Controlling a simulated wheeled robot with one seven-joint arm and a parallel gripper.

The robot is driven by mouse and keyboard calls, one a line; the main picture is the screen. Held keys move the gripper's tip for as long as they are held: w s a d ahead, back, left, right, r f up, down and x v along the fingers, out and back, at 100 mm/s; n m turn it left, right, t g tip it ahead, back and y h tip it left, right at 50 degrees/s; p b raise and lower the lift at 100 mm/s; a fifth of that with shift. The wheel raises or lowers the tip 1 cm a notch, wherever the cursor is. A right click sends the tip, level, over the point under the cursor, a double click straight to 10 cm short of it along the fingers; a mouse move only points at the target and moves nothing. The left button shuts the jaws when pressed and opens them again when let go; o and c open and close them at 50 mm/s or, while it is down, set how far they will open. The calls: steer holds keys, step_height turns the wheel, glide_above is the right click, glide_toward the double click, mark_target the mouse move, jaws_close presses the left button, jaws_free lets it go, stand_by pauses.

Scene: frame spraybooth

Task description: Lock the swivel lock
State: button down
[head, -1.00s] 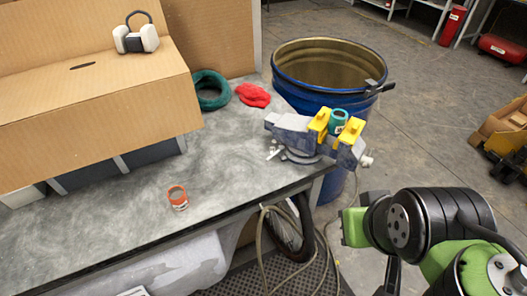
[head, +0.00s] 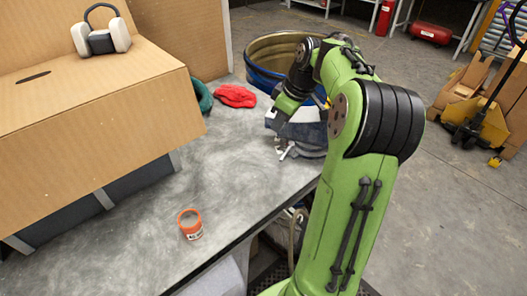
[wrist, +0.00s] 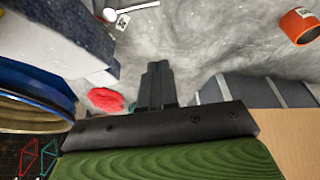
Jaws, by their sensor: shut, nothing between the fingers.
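The vise (head: 305,132) stands at the right corner of the grey workbench, mostly hidden behind my arm in the head view. In the wrist view its blue-grey body (wrist: 62,32) fills the upper left. The swivel lock (head: 284,151), a small metal lever, sticks out at the left of the vise's base. It also shows at the top of the wrist view (wrist: 122,16); whether it is locked I cannot tell. My gripper (wrist: 158,70) is shut and empty, above the bench and apart from the lever. Its tips are not clear in the head view.
An orange-rimmed can (head: 190,224) stands on the workbench (head: 150,215). A red cloth (head: 236,96) and a green coil (head: 202,95) lie behind. A cardboard box (head: 95,120) with ear defenders (head: 101,30) takes the left side. A blue drum (head: 262,78) stands beyond the vise.

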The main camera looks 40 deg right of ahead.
mark_target(282, 158)
steer(key=b+x, duration=0.4)
steer(key=x, duration=0.6)
steer(key=shift+w+a+f, duration=0.1)
steer(key=shift+a+f, duration=0.05)
steer(key=shift+f, duration=0.2)
steer(key=s, duration=0.1)
steer(key=s+d+b, duration=0.1)
steer(key=s, duration=0.1)
steer(key=shift+s+d, duration=0.3)
steer(key=shift+s, duration=0.15)
steer(key=shift+s+d+r+n+y+p, duration=0.15)
steer(key=shift+s+n+y+p, duration=0.25)
steer(key=shift+n+p, duration=0.45)
steer(key=s+n+p, duration=0.1)
steer(key=d+n+g+p, duration=0.1)
steer(key=n, duration=0.1)
steer(key=shift+s+n+y, duration=0.25)
steer(key=shift+s+y, duration=0.15)
steer(key=n, duration=0.1)
steer(key=s+d+n+g+p, duration=0.1)
steer(key=n, duration=0.1)
steer(key=shift+s+d+n+y+p, duration=0.2)
steer(key=shift+d+n+y+p, duration=0.05)
steer(key=shift+n+y+p, duration=0.05)
steer(key=shift+s+d, duration=0.1)
steer(key=shift+d, duration=0.1)
steer(key=shift+s+d+f, duration=0.1)
steer(key=shift+d+f, duration=0.05)
steer(key=shift+f, duration=0.05)
